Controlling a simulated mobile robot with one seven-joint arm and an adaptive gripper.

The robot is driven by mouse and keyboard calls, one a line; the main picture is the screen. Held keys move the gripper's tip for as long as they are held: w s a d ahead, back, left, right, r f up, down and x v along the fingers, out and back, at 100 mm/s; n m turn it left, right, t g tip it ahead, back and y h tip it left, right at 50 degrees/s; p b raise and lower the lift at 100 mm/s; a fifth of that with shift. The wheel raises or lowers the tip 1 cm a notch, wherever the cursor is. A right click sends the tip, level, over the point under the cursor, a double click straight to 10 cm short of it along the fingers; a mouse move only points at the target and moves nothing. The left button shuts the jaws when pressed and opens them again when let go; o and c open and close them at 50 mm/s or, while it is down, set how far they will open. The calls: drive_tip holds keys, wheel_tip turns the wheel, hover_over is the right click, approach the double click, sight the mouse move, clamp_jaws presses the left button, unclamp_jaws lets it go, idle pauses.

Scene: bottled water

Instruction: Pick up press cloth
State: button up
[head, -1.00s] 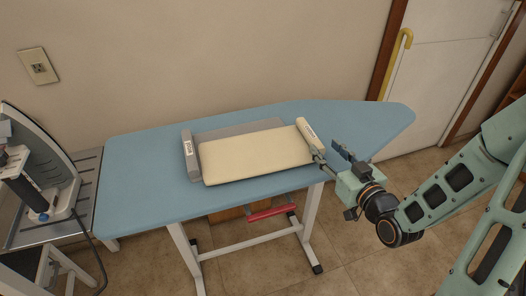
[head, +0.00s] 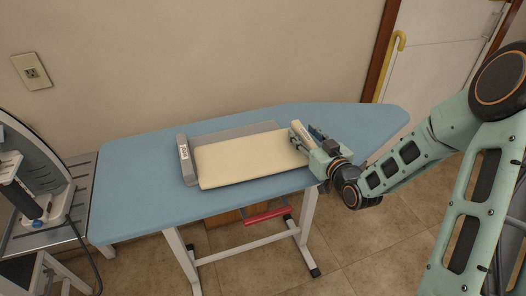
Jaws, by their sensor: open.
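A flat cream cloth (head: 245,158) lies on the blue ironing board (head: 145,200), with a cream rolled end (head: 296,130) at its right. A grey cloth (head: 228,132) shows behind it, with a grey labelled roll (head: 186,160) at the left. I cannot read which label names the press cloth. My gripper (head: 305,135) is open at the cream roll, its fingers pointing away from me. The gripper hides part of the roll, and I cannot tell if the fingers touch it.
An iron (head: 35,190) stands on a grey side stand (head: 78,205) at the left, its cord hanging down. A red bar (head: 266,216) is under the board. The board's right end is clear. A wall socket (head: 31,71) and a yellow cane handle (head: 398,45) are farther back.

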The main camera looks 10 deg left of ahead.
drive_tip(key=shift+c, duration=0.2)
clamp_jaws()
